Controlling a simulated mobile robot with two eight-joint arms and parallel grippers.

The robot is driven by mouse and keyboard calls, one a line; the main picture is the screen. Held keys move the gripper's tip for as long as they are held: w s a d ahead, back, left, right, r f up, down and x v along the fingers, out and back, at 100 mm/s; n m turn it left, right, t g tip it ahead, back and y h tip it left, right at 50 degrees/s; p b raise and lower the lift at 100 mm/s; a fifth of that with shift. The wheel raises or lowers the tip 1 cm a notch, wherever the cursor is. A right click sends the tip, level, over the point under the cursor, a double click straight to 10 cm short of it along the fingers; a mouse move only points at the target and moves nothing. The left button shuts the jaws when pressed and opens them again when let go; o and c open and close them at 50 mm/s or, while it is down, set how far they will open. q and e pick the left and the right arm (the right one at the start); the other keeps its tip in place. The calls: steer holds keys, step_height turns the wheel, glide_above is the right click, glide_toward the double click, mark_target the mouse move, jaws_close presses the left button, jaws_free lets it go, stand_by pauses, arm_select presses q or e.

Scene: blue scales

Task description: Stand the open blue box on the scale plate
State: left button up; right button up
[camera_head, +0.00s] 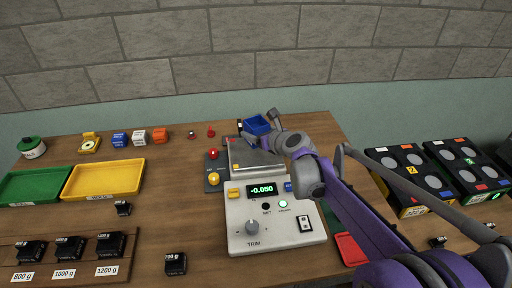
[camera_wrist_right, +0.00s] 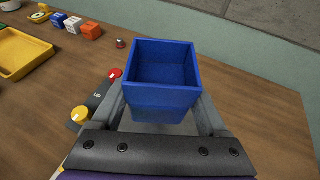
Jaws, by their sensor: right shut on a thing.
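The open blue box (camera_head: 256,124) is held upright by my right gripper (camera_head: 262,128), above the far part of the scale plate (camera_head: 246,156). In the right wrist view the empty blue box (camera_wrist_right: 163,82) sits between the two grey fingers of my right gripper (camera_wrist_right: 164,112), opening upward. The metal plate lies behind the scale body (camera_head: 272,222), whose green display reads -0.050. Whether the box touches the plate cannot be told; the plate is mostly hidden in the wrist view. My left gripper is not in view.
A panel with a red knob (camera_head: 213,153) and a yellow knob (camera_head: 214,179) stands left of the plate. Green (camera_head: 22,202) and yellow trays (camera_head: 75,193), small cubes (camera_head: 139,137) and black weights (camera_head: 175,263) are further left. Black pads (camera_head: 408,209) stand at right.

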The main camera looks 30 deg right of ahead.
steer(key=shift+f, duration=3)
steer(key=shift+f, duration=0.15)
steer(key=o, duration=1.3)
steer(key=shift+c, duration=0.2)
steer(key=shift+s+r, duration=0.1)
steer(key=shift+r, duration=0.15)
steer(key=v, duration=1.1)
steer(key=shift+s, duration=0.4)
